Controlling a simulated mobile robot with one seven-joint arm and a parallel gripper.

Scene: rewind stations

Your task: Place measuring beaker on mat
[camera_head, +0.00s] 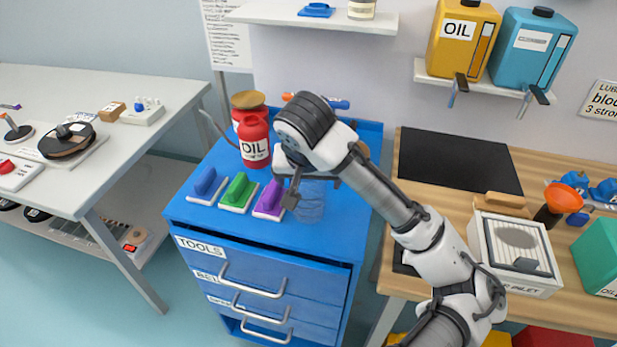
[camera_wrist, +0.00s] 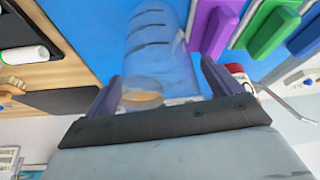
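A clear measuring beaker (camera_head: 311,207) with dark graduation lines stands on the blue cabinet top, right of the purple block. In the wrist view the beaker (camera_wrist: 158,50) lies between and just beyond my fingers. My gripper (camera_head: 312,187) is over the beaker from above, with its fingers apart on either side. My gripper (camera_wrist: 160,92) looks open, and I see no clear grip on the glass. A flat black mat (camera_head: 456,160) lies on the wooden bench to the right. A second dark flat patch is mostly hidden behind my arm.
Green (camera_head: 238,192), blue (camera_head: 207,186) and purple (camera_head: 270,200) blocks stand left of the beaker. A red oil can (camera_head: 254,140) stands behind them. A white-grey box (camera_head: 514,253) and an orange funnel (camera_head: 574,180) stand on the bench. The black mat is bare.

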